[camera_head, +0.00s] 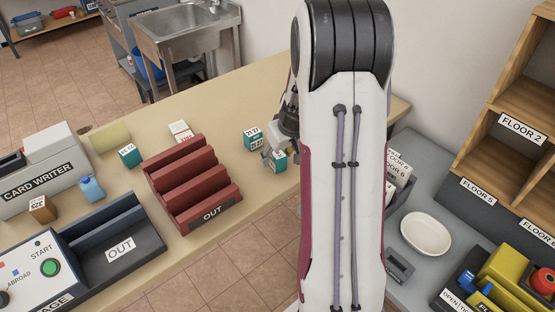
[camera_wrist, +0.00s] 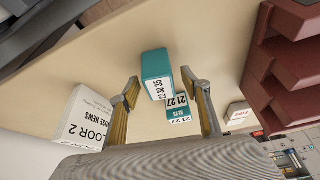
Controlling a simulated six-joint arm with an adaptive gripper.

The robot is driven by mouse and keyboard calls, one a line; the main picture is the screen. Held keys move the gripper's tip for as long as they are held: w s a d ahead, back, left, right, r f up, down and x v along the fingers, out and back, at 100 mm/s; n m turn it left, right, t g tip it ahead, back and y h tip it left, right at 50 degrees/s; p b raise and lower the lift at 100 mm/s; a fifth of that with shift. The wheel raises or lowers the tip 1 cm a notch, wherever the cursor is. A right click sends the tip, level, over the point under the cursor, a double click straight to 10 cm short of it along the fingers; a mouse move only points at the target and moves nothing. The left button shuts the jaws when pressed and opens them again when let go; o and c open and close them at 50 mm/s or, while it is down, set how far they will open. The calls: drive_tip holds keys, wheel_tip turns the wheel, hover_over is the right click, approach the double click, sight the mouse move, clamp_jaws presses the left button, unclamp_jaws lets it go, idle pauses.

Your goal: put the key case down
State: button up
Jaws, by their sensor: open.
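Two small teal cases with white number labels stand close together on the tan counter; which one is the key case I cannot tell for sure. In the head view, one teal case (camera_head: 278,161) is at my gripper (camera_head: 270,152) and the other teal case (camera_head: 253,138) is just left of it. In the wrist view, my gripper (camera_wrist: 162,84) has its fingers spread apart. A larger-looking teal case (camera_wrist: 156,66) and a smaller-looking one (camera_wrist: 180,109) show between them. Whether a finger touches either case is unclear. My arm hides part of the counter.
A dark red OUT rack (camera_head: 195,185) stands left of the cases, and a third teal case (camera_head: 130,155) farther left. A white Floor 2 box (camera_wrist: 88,118) is beside the left finger in the wrist view. A white dish (camera_head: 426,234) lies on the grey surface at right.

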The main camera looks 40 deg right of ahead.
drive_tip(key=shift+c, duration=0.3)
clamp_jaws()
drive_tip(key=shift+r, duration=0.15)
drive_tip(key=shift+r, duration=4.85)
